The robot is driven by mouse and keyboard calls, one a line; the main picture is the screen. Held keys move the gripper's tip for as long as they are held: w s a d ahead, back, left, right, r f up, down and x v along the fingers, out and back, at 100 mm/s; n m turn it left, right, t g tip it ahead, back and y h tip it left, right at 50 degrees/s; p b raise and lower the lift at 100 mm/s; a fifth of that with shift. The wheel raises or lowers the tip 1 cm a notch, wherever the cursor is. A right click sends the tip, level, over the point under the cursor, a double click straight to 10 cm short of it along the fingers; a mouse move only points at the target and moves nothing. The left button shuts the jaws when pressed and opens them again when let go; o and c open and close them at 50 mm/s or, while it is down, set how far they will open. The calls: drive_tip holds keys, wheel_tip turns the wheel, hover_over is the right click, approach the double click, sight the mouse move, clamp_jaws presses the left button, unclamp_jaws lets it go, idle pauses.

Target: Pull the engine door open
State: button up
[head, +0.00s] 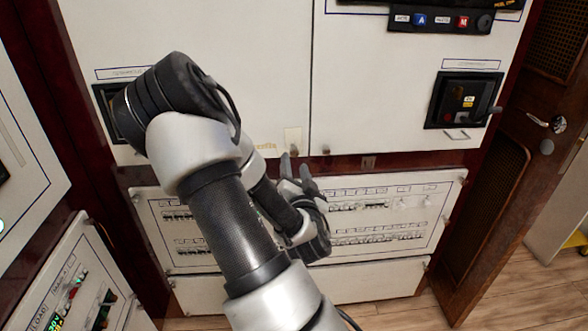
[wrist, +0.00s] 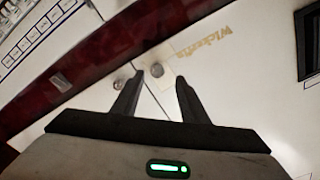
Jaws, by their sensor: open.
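Two white cabinet doors, a left one (head: 210,40) and a right one (head: 400,90), meet at a vertical seam. I cannot read which is the engine door. A small round knob (head: 326,152) sits low on the right door, near the seam. My gripper (head: 296,168) is open and empty in front of the lower door edges. In the wrist view, a round knob (wrist: 157,70) shows between the fingertips, beyond them. Contact is not visible. Another knob (wrist: 121,84) shows just left of the left finger. Both doors look shut.
A dark red wooden rail (head: 400,160) runs below the doors. Under it is a white breaker panel (head: 395,212) with rows of switches. A brown wooden door (head: 500,190) with a metal handle stands at the right. My arm hides part of the left door.

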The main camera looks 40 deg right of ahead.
sight(294, 154)
drive_tip(key=w+b, duration=0.1)
drive_tip(key=b, duration=0.4)
drive_tip(key=shift+d+f, duration=0.4)
drive_tip(key=shift+w+d+r, duration=0.15)
drive_tip(key=shift+d+r, duration=0.05)
drive_tip(key=shift+r, duration=0.05)
drive_tip(key=shift+x, duration=2.65)
drive_tip(key=shift+c, duration=0.4)
clamp_jaws()
